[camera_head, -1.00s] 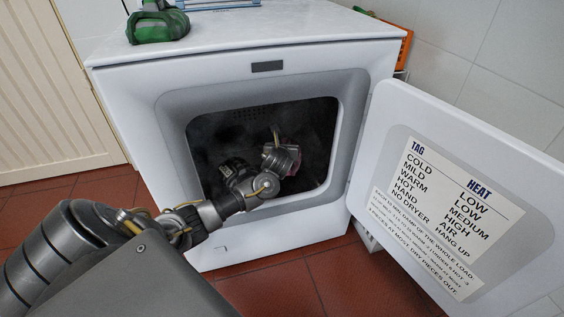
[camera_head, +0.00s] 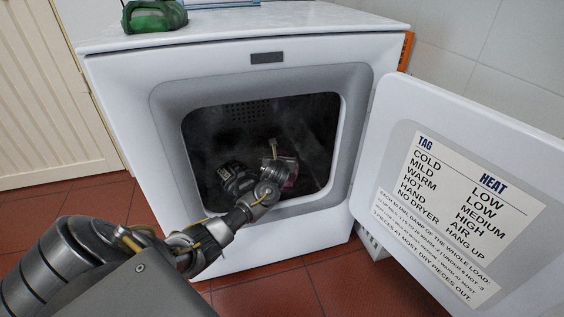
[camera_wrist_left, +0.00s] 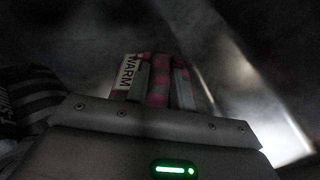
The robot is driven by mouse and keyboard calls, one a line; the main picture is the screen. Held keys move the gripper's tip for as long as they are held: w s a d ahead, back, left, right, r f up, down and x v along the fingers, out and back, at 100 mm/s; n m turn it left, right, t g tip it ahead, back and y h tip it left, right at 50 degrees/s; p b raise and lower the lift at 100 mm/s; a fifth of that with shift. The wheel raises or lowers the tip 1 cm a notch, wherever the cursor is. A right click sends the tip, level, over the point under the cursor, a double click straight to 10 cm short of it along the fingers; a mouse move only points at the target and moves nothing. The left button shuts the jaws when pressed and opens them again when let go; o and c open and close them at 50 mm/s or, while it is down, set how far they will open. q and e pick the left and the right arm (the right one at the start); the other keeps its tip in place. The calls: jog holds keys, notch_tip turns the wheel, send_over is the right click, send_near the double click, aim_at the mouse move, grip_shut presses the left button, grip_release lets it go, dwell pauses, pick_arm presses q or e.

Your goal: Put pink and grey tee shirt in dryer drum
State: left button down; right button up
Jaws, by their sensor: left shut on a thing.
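The white dryer (camera_head: 120,105) stands ahead with its door (camera_head: 385,190) swung open to the right. My left arm reaches through the opening, and my left gripper (camera_wrist_left: 155,75) is inside the dark drum (camera_head: 315,120). In the left wrist view the gripper is shut on the pink and grey tee shirt (camera_wrist_left: 158,92), whose striped cloth shows between the fingers. A bit of pink cloth (camera_head: 291,170) also shows beside the wrist in the head view. The rest of the shirt is hidden by the gripper. My right gripper is not in view.
A dark grey striped cloth (camera_wrist_left: 30,95) lies at the left in the wrist view. A green object (camera_head: 155,15) stands on the dryer top. The frame around the opening and the open door are close to my arm. Red tiled floor (camera_head: 95,205) is clear at the left.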

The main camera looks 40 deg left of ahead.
pick_arm(q)
jog(key=c, duration=1.2)
grip_release()
